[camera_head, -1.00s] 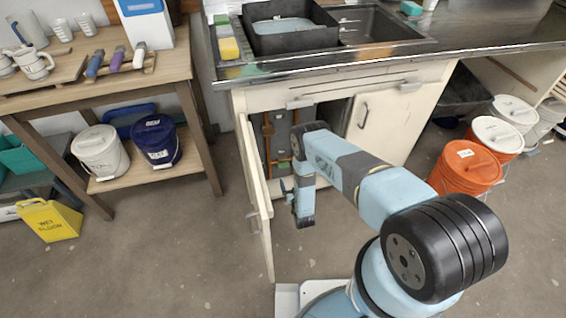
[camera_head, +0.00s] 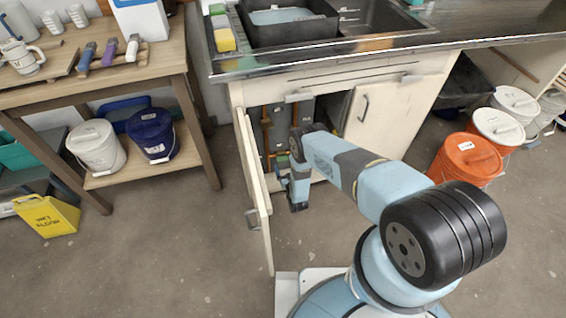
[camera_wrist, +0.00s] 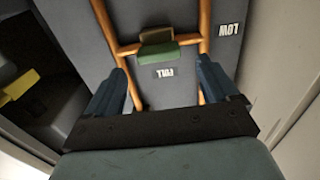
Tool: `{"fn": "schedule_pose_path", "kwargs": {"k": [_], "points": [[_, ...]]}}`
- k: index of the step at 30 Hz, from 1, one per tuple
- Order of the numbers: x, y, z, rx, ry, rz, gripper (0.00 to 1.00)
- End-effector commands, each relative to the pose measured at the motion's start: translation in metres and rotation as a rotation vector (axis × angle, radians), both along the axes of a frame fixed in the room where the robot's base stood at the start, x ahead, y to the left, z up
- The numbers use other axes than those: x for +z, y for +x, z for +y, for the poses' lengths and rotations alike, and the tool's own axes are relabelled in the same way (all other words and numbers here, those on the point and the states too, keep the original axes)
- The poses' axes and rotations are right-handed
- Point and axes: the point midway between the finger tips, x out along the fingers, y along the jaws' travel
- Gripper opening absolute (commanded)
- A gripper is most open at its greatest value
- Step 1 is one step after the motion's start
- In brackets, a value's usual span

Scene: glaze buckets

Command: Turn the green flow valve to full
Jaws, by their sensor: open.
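The green valve handle (camera_wrist: 158,53) sits on a copper cross pipe in the wrist view, ahead of my gripper and between the lines of its fingers. An upside-down FULL label (camera_wrist: 164,72) is on the grey panel just below it in the picture. A LOW label (camera_wrist: 229,29) is at the upper right. My gripper (camera_wrist: 162,72) is open, with nothing between its two blue fingers. I cannot tell the exact gap to the handle. In the head view my gripper (camera_head: 281,170) is at the open sink cabinet; the handle cannot be made out there.
The open cabinet door (camera_head: 256,190) stands just left of my gripper. The other door (camera_head: 369,113) is partly open at the right. Copper pipes (camera_wrist: 205,38) run on both sides of the handle. An orange bucket (camera_head: 465,160) stands right of the cabinet.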

Motion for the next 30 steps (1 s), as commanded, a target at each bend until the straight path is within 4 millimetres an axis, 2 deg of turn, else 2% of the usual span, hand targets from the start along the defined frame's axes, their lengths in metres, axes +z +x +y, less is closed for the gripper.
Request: {"fn": "schedule_pose_path", "kwargs": {"k": [3,9,21,30], "points": [[0.000,0.018,0.004,-0.001,0.000,-0.001,0.87],[0.000,0.037,0.009,-0.003,0.000,-0.001,0.87],[0.000,0.043,0.010,-0.004,0.000,0.001,0.87],[0.000,0.042,0.009,-0.004,0.000,0.001,0.58]]}}
